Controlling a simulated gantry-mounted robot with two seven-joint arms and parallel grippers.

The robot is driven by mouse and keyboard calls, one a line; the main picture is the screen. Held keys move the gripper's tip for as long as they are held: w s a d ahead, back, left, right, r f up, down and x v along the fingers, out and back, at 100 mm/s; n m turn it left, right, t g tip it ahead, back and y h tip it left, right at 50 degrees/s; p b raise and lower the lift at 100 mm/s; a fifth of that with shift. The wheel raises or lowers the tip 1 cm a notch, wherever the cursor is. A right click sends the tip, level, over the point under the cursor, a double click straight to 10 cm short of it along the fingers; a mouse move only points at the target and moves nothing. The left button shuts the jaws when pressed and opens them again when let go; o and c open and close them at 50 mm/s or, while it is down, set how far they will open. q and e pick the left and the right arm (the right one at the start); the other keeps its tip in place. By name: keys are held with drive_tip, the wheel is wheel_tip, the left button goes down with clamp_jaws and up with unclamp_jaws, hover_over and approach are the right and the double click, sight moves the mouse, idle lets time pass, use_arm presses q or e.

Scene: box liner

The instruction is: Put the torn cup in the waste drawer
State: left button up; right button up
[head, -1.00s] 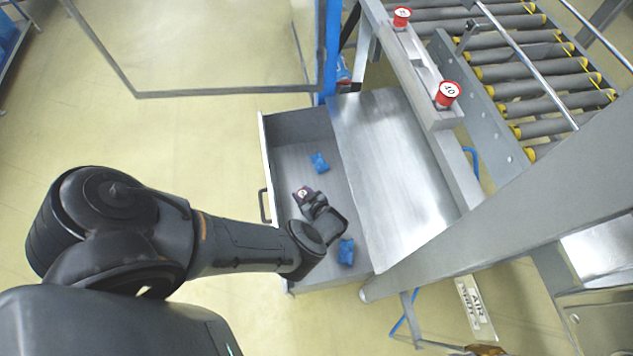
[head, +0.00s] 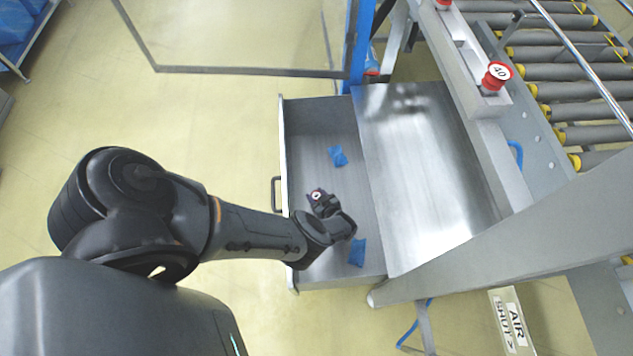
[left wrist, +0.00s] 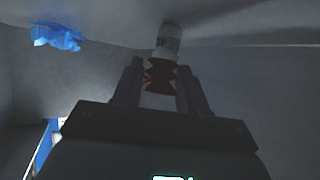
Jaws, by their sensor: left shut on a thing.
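The waste drawer (head: 307,135) is pulled open, a grey metal box with a handle on its left side. My left gripper (head: 323,203) is over the open drawer, inside its outline. It is shut on the cup (head: 317,194), a small thing with a pale round mark in the head view. In the left wrist view the cup (left wrist: 167,42) is whitish, with dark red jagged parts between the fingers (left wrist: 160,85). I cannot tell whether it touches the drawer floor. My right gripper is not in view.
Blue crumpled scraps lie in the drawer, one toward the back (head: 338,156) and one near the front (head: 357,252). A metal worktop (head: 415,170) borders the drawer on the right. Roller conveyor (head: 570,75) and red buttons (head: 496,76) stand beyond. Floor left is clear.

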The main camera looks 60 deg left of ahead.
use_arm(q)
drive_tip(key=shift+w, duration=0.1)
drive_tip(key=shift+f+b, duration=0.2)
drive_tip(key=shift+b, duration=0.1)
drive_tip(key=o, duration=1.1)
drive_tip(key=shift+r, duration=0.1)
drive_tip(key=shift+c, duration=0.2)
drive_tip(key=shift+r, duration=0.1)
drive_tip(key=shift+r+p, duration=0.2)
drive_tip(key=shift+p, duration=0.25)
drive_tip(key=p+v, duration=0.2)
drive_tip(key=v, duration=0.5)
drive_tip(key=shift+d, duration=0.25)
